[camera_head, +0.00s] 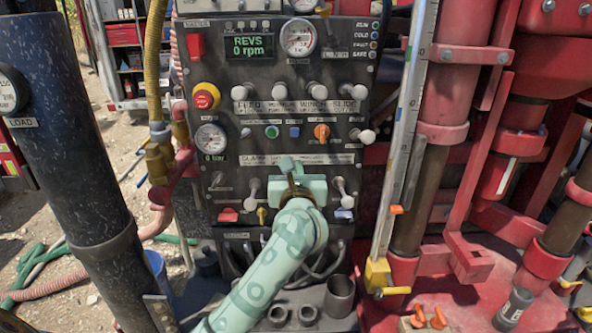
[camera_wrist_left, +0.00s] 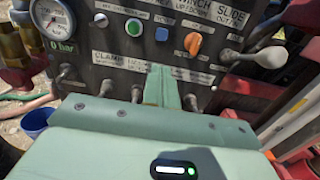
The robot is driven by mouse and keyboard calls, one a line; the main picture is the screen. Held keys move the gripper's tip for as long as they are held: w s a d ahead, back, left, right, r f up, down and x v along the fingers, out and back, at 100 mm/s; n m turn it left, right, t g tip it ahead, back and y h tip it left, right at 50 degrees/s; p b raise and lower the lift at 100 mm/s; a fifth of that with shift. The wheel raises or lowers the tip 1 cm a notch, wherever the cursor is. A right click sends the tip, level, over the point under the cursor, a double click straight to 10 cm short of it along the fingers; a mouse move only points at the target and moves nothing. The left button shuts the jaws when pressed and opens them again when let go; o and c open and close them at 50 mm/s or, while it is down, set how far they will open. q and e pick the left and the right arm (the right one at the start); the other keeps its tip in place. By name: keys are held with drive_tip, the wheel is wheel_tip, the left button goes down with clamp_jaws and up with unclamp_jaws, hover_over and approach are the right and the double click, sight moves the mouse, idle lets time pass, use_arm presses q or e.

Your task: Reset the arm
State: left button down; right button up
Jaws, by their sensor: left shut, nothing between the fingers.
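My pale green left arm (camera_head: 270,260) comes up from the bottom of the head view. Its left gripper (camera_head: 290,166) is in front of the lower part of a dark control panel (camera_head: 365,95). The gripper is shut and empty, and its body hides part of the lower row of levers. In the left wrist view the shut fingers (camera_wrist_left: 162,88) point at the panel below the orange knob (camera_wrist_left: 192,43). I cannot tell whether the fingertips touch the panel. My right gripper does not show.
White-knobbed levers (camera_head: 367,136) stick out of the panel around the gripper. A red stop button (camera_head: 206,96) and a pressure gauge (camera_head: 211,138) are at its left. A dark pipe (camera_head: 70,130) stands at left. Red machinery (camera_head: 450,90) and a ruler-like column (camera_head: 405,130) stand at right.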

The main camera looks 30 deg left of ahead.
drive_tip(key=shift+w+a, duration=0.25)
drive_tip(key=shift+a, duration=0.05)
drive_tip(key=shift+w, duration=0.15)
